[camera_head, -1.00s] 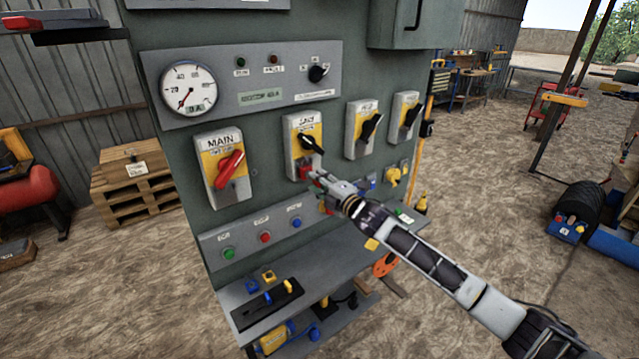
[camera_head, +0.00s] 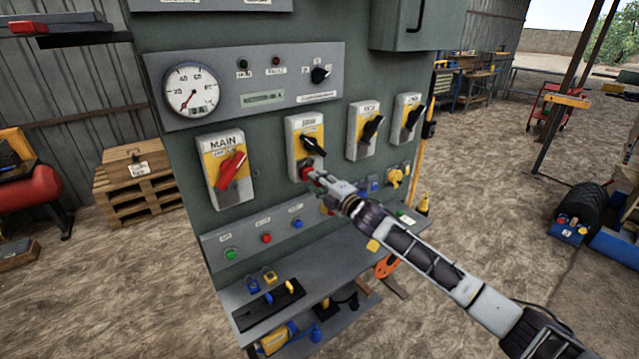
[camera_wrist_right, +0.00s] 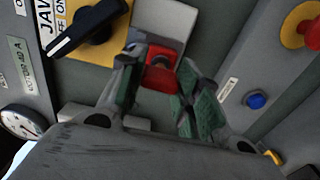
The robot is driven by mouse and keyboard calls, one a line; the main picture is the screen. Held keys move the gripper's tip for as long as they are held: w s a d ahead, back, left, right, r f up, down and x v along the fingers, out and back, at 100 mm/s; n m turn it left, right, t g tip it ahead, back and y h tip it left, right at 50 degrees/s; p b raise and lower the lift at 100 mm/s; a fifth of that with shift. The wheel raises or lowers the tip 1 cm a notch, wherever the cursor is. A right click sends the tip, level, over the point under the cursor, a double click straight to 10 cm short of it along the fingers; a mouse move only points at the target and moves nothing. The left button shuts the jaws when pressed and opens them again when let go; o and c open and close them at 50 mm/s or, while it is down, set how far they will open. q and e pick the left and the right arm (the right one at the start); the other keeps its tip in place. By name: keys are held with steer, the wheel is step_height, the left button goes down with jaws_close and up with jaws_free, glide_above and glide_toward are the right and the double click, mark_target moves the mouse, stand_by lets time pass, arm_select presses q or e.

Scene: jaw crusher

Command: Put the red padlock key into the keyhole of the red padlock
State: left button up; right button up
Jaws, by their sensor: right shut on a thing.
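The red padlock (camera_head: 305,173) hangs on the grey cabinet, just below the black handle of the second yellow switch. My right gripper (camera_head: 322,181) is right in front of it, coming from the lower right. In the right wrist view my gripper's fingertips (camera_wrist_right: 158,88) stand either side of a red block, shut on the red padlock key (camera_wrist_right: 162,80). The red padlock (camera_wrist_right: 161,57) shows just beyond, with a dark round spot. Key and padlock overlap there; I cannot tell whether the key is in the keyhole. The key's shaft is hidden. My left gripper is out of view.
The red MAIN switch (camera_head: 231,170) is left of the padlock. Other black-handled switches (camera_head: 370,130) are to the right. A button strip (camera_head: 266,230) and a shelf (camera_head: 335,270) with small coloured objects lie below. A red emergency button (camera_wrist_right: 308,28) shows in the wrist view.

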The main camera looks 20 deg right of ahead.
steer(key=shift+w+a, duration=0.2)
steer(key=shift+w, duration=0.35)
stand_by(0.5)
steer(key=o, duration=0.9)
steer(key=shift+s, duration=0.15)
steer(key=shift+p+v, duration=0.5)
steer(key=shift+v, duration=3.85)
steer(key=shift+m, duration=0.4)
